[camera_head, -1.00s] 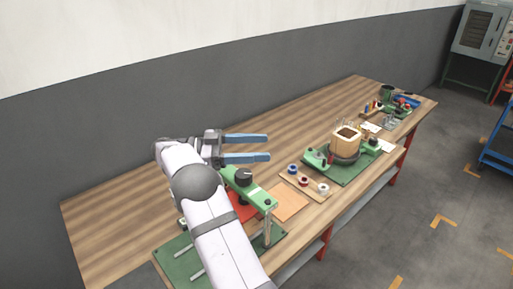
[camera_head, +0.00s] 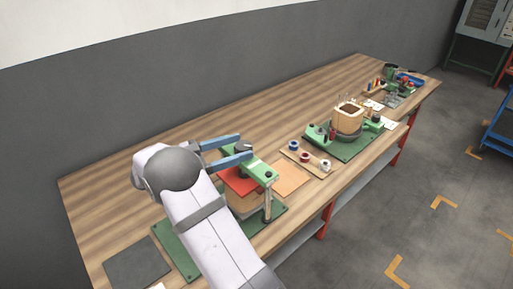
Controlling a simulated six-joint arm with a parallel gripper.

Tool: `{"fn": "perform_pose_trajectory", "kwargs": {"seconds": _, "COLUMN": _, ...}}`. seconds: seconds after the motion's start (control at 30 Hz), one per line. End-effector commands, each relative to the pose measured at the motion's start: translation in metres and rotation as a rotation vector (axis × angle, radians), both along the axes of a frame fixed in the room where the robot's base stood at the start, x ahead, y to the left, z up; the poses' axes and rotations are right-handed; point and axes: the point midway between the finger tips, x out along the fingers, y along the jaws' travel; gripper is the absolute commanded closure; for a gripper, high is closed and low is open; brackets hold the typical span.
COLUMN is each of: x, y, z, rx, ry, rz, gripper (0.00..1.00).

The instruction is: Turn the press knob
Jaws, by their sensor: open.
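The press stands at the near part of the bench, with a green top beam (camera_head: 260,170), a post at its right end and a green base (camera_head: 185,252). The black press knob (camera_head: 242,147) sits at the beam's far left end. My gripper (camera_head: 246,147) is open, its two blue fingers pointing right. The fingertips lie on either side of the knob in this view; whether they touch it or are level with it I cannot tell. A red sheet (camera_head: 236,182) lies under the beam. My arm hides much of the press's left side.
An orange-tan sheet (camera_head: 290,178) and a wooden tray (camera_head: 306,158) with spools lie right of the press. A green fixture with a wound coil (camera_head: 348,118) stands farther along. A dark mat (camera_head: 137,265) lies at the near left. The bench's back left is clear.

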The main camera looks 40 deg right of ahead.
Motion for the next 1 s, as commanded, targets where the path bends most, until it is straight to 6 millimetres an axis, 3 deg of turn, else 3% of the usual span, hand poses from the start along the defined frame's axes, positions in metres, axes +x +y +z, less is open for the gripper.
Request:
{"fn": "perform_pose_trajectory", "kwargs": {"seconds": 0.1, "x": 0.001, "y": 0.005, "z": -0.008, "rx": 0.006, "ry": 0.000, "rz": 0.031, "gripper": 0.41}}
{"fn": "perform_pose_trajectory", "kwargs": {"seconds": 0.37, "x": -0.001, "y": 0.000, "z": -0.007, "rx": 0.006, "ry": -0.001, "rz": 0.034, "gripper": 0.41}}
{"fn": "perform_pose_trajectory", "kwargs": {"seconds": 0.8, "x": -0.013, "y": -0.051, "z": -0.007, "rx": 0.007, "ry": 0.002, "rz": 0.032, "gripper": 0.41}}
{"fn": "perform_pose_trajectory", "kwargs": {"seconds": 1.0, "x": -0.016, "y": -0.064, "z": -0.008, "rx": 0.006, "ry": 0.000, "rz": 0.033, "gripper": 0.41}}
